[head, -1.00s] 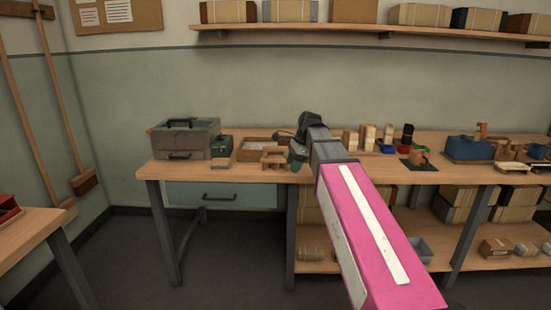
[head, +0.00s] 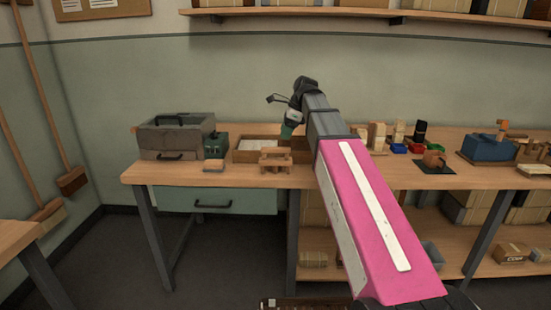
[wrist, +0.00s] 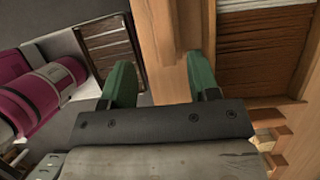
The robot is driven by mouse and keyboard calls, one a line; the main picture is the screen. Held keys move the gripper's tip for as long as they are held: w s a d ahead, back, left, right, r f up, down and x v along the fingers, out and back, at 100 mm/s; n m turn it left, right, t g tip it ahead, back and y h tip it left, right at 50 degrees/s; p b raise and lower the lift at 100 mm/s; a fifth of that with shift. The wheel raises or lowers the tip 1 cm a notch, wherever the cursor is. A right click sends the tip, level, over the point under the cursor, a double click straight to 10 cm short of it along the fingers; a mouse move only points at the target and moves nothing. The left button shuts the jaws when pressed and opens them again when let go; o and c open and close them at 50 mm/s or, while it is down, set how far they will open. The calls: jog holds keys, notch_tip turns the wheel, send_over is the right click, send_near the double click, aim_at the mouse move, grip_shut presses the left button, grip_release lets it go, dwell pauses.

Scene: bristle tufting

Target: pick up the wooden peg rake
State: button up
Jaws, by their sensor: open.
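A small light-wood piece with upright parts (head: 275,160), which looks like the peg rake, stands near the bench's front edge in the head view. My gripper (head: 289,129) is above and just behind it, beside the wooden tray, apart from the piece. In the wrist view my gripper (wrist: 161,60) has its two green fingers spread. A wooden surface (wrist: 170,40) shows beyond and between them, and I cannot tell whether it is bench or tool. Notched wooden parts (wrist: 278,140) show at lower right, partly cut off. My gripper holds nothing that I can see.
A wooden tray (head: 242,153) with pale contents lies behind the piece. Blocks and coloured bins (head: 399,148) stand right of my arm. Bare bench (head: 330,176) lies along the front edge.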

aim_at(276, 148)
jog(key=x, duration=0.5)
jog(key=shift+w+a+x, duration=0.1)
jog(key=shift+a+x, duration=0.1)
jog(key=shift+x, duration=1.15)
jog(key=shift+w+a+x, duration=0.1)
jog(key=shift+a+x, duration=0.05)
jog(key=shift+x, duration=1.2)
jog(key=shift+r, duration=0.2)
grip_shut()
